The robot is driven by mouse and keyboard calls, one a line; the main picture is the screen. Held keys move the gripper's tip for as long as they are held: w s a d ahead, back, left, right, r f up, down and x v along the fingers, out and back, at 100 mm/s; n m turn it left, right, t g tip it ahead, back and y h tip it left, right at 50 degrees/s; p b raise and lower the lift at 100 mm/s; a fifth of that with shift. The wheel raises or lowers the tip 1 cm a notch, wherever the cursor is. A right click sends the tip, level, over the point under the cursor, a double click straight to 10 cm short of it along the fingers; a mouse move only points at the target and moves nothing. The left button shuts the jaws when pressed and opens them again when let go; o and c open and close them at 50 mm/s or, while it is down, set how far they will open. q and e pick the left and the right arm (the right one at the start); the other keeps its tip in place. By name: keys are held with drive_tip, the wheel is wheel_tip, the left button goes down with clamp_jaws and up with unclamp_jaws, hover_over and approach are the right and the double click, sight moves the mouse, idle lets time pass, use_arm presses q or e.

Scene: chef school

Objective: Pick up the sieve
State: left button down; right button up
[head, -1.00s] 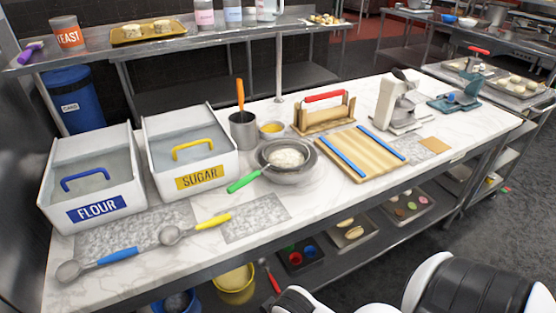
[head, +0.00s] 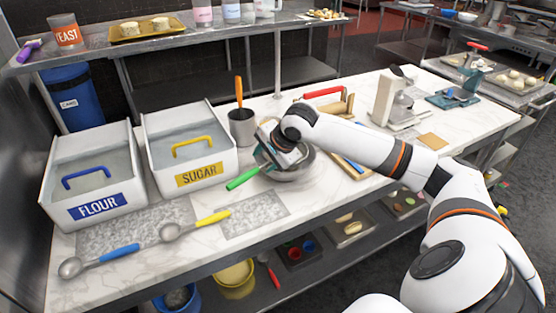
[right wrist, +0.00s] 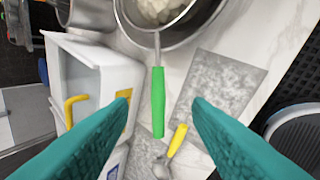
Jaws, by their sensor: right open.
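The sieve has a green handle (head: 243,179) that sticks out past the bowl's near-left side. In the right wrist view the sieve's green handle (right wrist: 158,105) points down the picture, with its mesh bowl holding white flour-like stuff at the top. The sieve sits in or on a metal bowl (head: 292,176). My right gripper (head: 270,160) is over the bowl and hides most of the mesh part. In the right wrist view its teal fingers (right wrist: 161,103) are open, with the green handle showing between them, apart from both. My left gripper is not in view.
The sugar bin (head: 195,160) and flour bin (head: 95,190) stand left of the sieve. A yellow-handled scoop (head: 205,224) and a blue-handled scoop (head: 105,257) lie in front. A metal pot (head: 242,128) stands behind; a cutting board (head: 352,168) is partly hidden by my arm.

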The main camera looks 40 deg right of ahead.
sight(250, 173)
drive_tip(key=p+x, duration=0.1)
drive_tip(key=x, duration=0.5)
drive_tip(key=shift+w+a+f, duration=0.1)
drive_tip(key=shift+w+a+f+p, duration=0.15)
drive_tip(key=shift+w+f+p, duration=0.3)
drive_tip(key=shift+p, duration=0.15)
drive_tip(key=p+x, duration=0.1)
drive_tip(key=x, duration=0.3)
drive_tip(key=shift+a+f, duration=0.1)
clamp_jaws()
